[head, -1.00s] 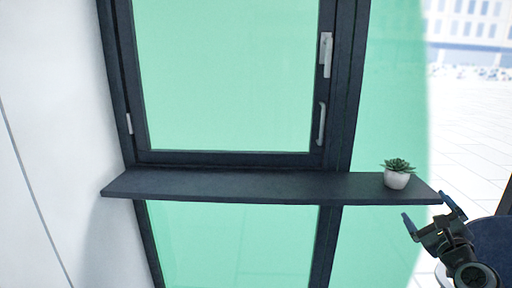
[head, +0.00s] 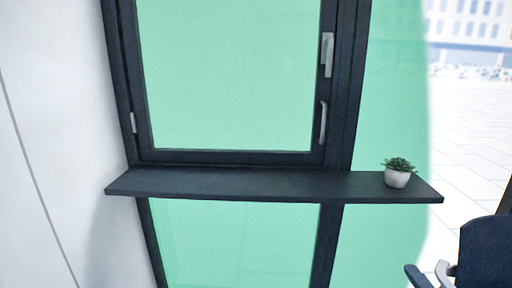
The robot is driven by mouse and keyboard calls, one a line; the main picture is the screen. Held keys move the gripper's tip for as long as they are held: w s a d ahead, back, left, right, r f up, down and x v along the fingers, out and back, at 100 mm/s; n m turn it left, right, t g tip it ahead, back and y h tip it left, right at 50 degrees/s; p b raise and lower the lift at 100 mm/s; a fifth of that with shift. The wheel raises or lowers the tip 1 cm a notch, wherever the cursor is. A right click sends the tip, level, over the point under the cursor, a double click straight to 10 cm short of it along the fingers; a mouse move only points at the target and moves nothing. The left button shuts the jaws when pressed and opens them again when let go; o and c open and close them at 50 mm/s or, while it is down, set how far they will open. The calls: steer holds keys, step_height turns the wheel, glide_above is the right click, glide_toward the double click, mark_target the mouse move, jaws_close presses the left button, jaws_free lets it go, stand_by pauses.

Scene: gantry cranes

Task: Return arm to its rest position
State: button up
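The gripper is below the shelf's right end and touches nothing that I can see. I see nothing held between the fingers.
A dark shelf (head: 270,187) runs under a dark-framed window (head: 235,157). A small succulent in a white pot (head: 397,180) stands near its right end. A white wall (head: 55,150) is on the left.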

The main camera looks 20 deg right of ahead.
steer(key=s+a+f+n+y, duration=0.1)
steer(key=s+a+n+y, duration=0.2)
steer(key=s+a+n, duration=0.95)
steer(key=s+a+r+n+y, duration=0.2)
steer(key=s+a+r+n, duration=0.1)
steer(key=s, duration=0.4)
steer(key=s+a+r+n+g+y, duration=0.1)
steer(key=s+a+r+n, duration=0.3)
steer(key=s+a+n, duration=0.2)
steer(key=shift+s+a+n+y, duration=0.3)
steer(key=shift+s+n+y, duration=0.15)
steer(key=shift+s, duration=0.3)
steer(key=shift+c, duration=0.3)
